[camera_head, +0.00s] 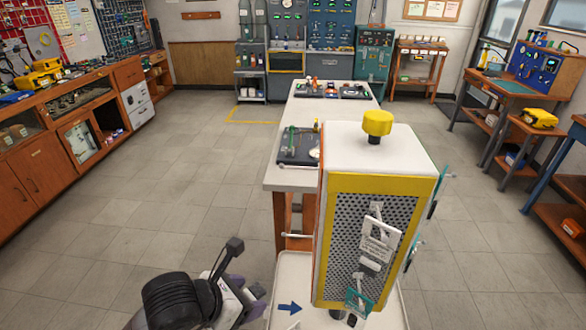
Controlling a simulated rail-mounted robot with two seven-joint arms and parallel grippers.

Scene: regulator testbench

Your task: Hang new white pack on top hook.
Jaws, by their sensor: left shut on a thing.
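A white pack (379,243) with printed lettering hangs, a little tilted, on the perforated panel of a yellow-framed white cabinet. A top hook (376,209) shows just above it. A teal pack (358,302) hangs lower on the panel, below a second pale hook (358,277). My left gripper (234,247) is at the lower left, left of the cabinet and clear of the panel. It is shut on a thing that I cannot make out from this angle. My right gripper is not in view.
The cabinet (372,150) has a yellow knob on top and teal parts on its right side. A white tray (258,318) with a blue arrow lies at its foot. A long pale table (284,180) stands behind. Benches line both sides; the floor at left is clear.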

